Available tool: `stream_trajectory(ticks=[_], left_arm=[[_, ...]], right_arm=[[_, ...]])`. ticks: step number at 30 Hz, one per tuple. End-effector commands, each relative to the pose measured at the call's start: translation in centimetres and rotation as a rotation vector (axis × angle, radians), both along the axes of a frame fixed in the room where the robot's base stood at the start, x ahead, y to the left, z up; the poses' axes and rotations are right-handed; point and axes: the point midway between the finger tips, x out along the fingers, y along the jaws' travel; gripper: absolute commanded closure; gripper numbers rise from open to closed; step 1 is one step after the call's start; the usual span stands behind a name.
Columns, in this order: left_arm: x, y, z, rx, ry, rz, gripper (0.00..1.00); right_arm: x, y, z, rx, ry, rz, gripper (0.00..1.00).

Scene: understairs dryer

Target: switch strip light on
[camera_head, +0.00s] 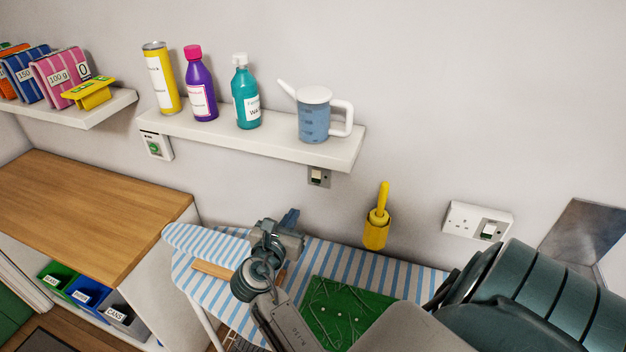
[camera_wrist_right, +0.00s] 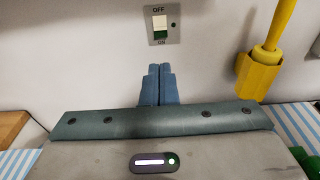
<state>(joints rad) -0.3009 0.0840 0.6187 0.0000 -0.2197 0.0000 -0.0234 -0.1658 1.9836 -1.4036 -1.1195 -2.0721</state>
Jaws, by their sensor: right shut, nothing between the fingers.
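A small metal wall switch (camera_head: 318,177) with a white rocker sits on the wall just under the right part of the shelf. In the right wrist view the switch (camera_wrist_right: 160,24) has OFF printed above its rocker and a green patch at the rocker's lower end; the lettering below is blurred. No label shows which light it works. My right gripper (camera_head: 291,217) is shut and empty over the ironing board, below and left of the switch. In the right wrist view its fingertips (camera_wrist_right: 159,70) lie together, below the switch and apart from it. My left gripper is not in view.
A yellow wall holder (camera_head: 376,232) with a yellow handle is right of the switch. A green-button plate (camera_head: 156,146) and a socket (camera_head: 478,221) are also on the wall. The striped ironing board (camera_head: 200,241) lies below.

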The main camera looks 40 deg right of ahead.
Motion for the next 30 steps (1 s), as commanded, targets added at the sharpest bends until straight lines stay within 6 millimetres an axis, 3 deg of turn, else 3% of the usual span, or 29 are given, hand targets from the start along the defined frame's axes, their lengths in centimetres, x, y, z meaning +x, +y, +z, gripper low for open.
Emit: stream_trajectory(ticks=[11, 30], left_arm=[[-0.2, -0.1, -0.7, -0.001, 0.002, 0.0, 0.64], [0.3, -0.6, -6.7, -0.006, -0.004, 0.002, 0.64]], right_arm=[[0.5, -1.1, -0.4, -0.001, -0.003, -0.001, 1.0], [5.2, -10.2, -1.9, -0.001, -0.005, -0.001, 1.0]])
